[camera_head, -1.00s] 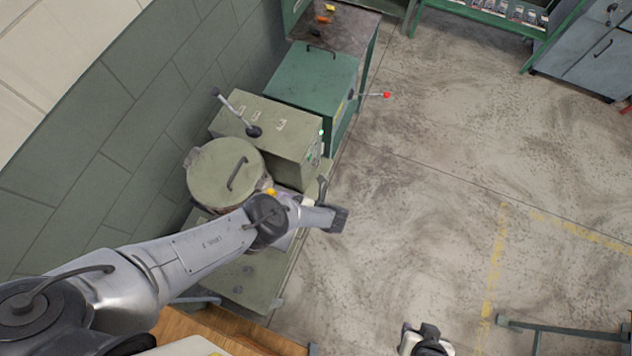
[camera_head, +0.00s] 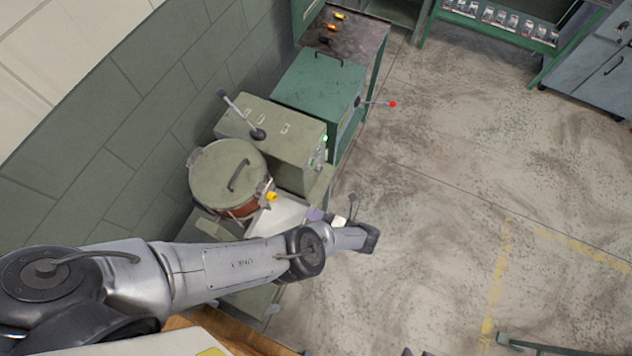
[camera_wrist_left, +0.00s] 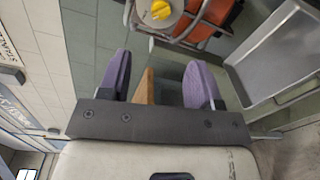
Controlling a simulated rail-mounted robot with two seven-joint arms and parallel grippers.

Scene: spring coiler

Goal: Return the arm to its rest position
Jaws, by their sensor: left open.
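My left arm (camera_head: 235,262) comes in from the left and reaches over the bench toward the aisle. The left gripper (camera_head: 315,214) is mostly hidden by the wrist, with a purple fingertip showing beside a grey tray (camera_head: 279,217). In the left wrist view the two purple fingers of the left gripper (camera_wrist_left: 158,80) are apart, with nothing held between them. The grey tray (camera_wrist_left: 285,55) lies to the right of the fingers there. My right gripper is not clearly seen.
A round lidded pot (camera_head: 222,178) with a yellow knob (camera_head: 271,197) stands by the wall. Behind it are a green-grey box (camera_head: 280,135) with a lever and a green cabinet (camera_head: 325,85) with a red-tipped lever (camera_head: 392,104). The floor (camera_head: 440,200) on the right is open.

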